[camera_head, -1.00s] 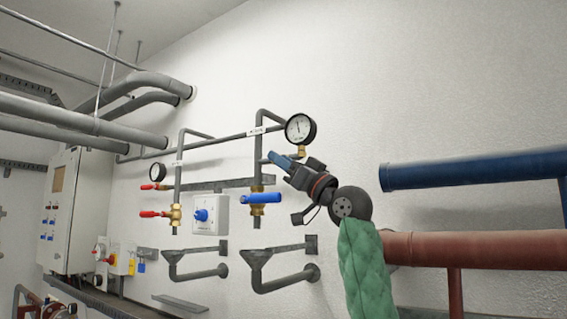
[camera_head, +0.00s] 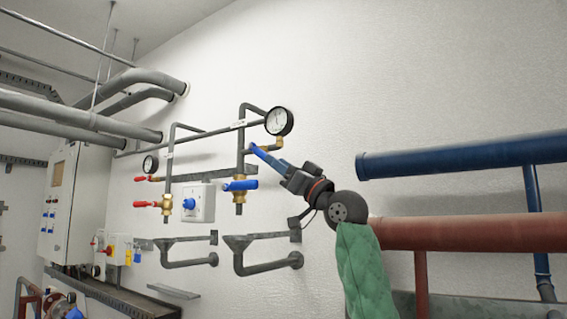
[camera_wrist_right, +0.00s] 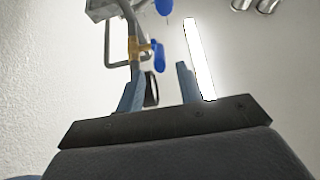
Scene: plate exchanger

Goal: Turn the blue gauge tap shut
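The upper pressure gauge (camera_head: 279,121) has a white dial and a brass fitting (camera_head: 280,144) below it. My right gripper (camera_head: 262,156) has blue fingers and lies just below and left of this fitting. A brighter blue part shows at the fingertips; blue on blue makes the tap hard to separate there. In the right wrist view my right gripper (camera_wrist_right: 160,78) is open, with fingers apart. A blue tap handle (camera_wrist_right: 158,57) beside a brass body (camera_wrist_right: 136,48) shows between and beyond the tips. I cannot tell if they touch. My left gripper is out of view.
A larger brass valve with a blue lever (camera_head: 241,185) sits below on the vertical pipe. A white switch box (camera_head: 198,203) and red-handled valves (camera_head: 146,204) are left. Blue (camera_head: 450,155) and red-brown (camera_head: 470,233) pipes run at right. The wall above is clear.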

